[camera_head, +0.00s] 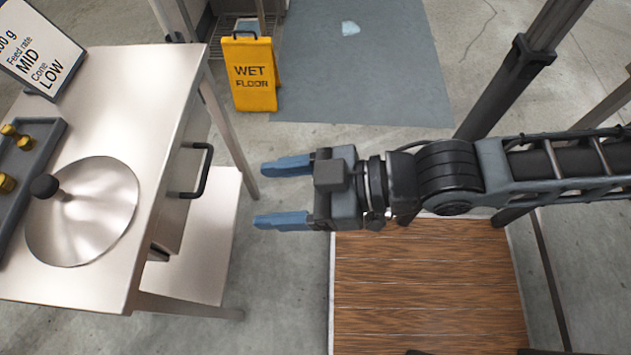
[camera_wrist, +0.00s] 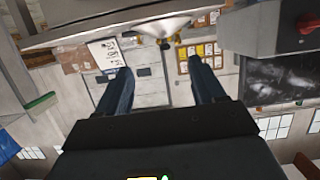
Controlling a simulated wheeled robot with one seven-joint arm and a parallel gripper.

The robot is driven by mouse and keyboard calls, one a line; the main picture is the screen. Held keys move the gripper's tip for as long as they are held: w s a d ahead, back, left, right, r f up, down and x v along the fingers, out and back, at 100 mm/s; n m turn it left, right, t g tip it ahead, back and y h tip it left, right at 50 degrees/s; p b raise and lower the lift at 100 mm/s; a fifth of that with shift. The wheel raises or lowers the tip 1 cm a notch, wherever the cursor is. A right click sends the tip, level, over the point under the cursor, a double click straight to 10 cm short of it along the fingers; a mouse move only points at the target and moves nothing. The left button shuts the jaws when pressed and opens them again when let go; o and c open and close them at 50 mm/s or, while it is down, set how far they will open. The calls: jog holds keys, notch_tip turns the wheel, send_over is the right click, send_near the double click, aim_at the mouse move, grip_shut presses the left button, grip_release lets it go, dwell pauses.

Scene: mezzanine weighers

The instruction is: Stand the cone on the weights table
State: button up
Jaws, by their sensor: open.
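The cone (camera_head: 100,205) is shiny metal with a black knob at its tip. It stands on the weights table (camera_head: 125,75), base down and knob up, beside the tray of brass weights. My gripper (camera_head: 262,195) is open and empty, its blue fingers pointing left toward the table. It is off the table's right side, clear of the cone. In the wrist view, the cone (camera_wrist: 150,27) hangs upside down at the top, with its knob between and beyond the fingers. Nothing is between the fingertips (camera_wrist: 160,68).
A dark tray (camera_head: 38,160) with several brass weights lies at the table's left. A sign card (camera_head: 40,50) stands at the back. A black handle (camera_head: 203,170) juts from the table's right side. A yellow wet-floor sign (camera_head: 253,75) stands on the floor behind.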

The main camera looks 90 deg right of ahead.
jog(key=v, duration=0.6)
